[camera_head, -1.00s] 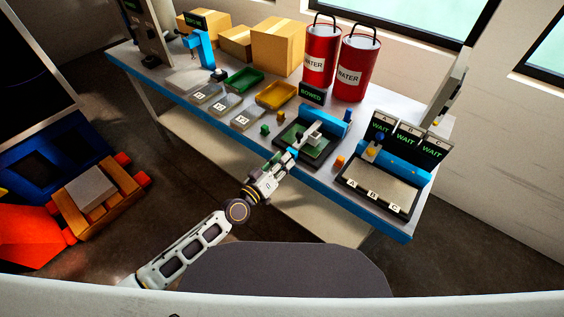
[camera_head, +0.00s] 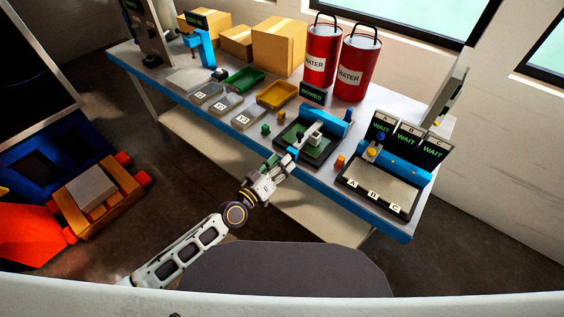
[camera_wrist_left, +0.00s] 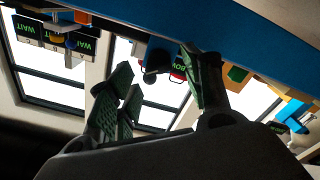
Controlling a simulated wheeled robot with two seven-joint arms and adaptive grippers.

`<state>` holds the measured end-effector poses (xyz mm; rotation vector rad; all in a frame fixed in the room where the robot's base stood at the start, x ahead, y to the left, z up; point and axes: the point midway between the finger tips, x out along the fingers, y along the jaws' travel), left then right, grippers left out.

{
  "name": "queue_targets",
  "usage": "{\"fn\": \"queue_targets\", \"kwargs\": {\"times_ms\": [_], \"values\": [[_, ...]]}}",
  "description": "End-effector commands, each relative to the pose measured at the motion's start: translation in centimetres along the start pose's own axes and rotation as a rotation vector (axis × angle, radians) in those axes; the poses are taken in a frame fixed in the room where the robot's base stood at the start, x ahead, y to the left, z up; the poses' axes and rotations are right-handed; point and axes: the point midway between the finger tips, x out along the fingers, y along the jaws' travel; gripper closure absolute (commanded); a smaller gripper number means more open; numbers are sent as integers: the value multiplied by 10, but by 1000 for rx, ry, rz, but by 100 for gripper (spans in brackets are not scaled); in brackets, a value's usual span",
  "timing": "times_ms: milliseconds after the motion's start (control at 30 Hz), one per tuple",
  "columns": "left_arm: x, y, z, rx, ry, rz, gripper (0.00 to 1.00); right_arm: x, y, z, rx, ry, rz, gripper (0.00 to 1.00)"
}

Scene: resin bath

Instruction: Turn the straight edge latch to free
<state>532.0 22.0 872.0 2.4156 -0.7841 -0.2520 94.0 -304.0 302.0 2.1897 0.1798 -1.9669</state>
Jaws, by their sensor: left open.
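The straight edge fixture (camera_head: 318,154), a dark frame with a green inside and a blue bar (camera_head: 324,115) behind, stands at the table's front edge. A pale block (camera_head: 315,138) sits on it. A small blue piece (camera_head: 292,154) is at its front left; I cannot tell whether this is the latch. My left gripper (camera_head: 283,161) is just in front of that piece. In the left wrist view its dark green fingers (camera_wrist_left: 160,92) are spread, with a dark knob (camera_wrist_left: 157,57) beyond the gap. Nothing is held. My right gripper is out of view.
A BOWED sign (camera_head: 313,93) stands behind the fixture. To the right are a framed plate (camera_head: 372,190) marked A, B, C and WAIT displays (camera_head: 408,137). Small green (camera_head: 266,129) and orange (camera_head: 340,162) blocks flank the fixture. Red water drums (camera_head: 357,68) stand behind.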

Motion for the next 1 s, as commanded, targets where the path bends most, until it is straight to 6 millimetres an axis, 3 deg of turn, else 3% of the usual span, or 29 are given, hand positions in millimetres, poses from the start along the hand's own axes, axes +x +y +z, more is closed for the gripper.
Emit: {"fn": "queue_targets", "kwargs": {"times_ms": [1000], "values": [[-97, -1, 0, 1, 0, -1, 50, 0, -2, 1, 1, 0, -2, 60]]}}
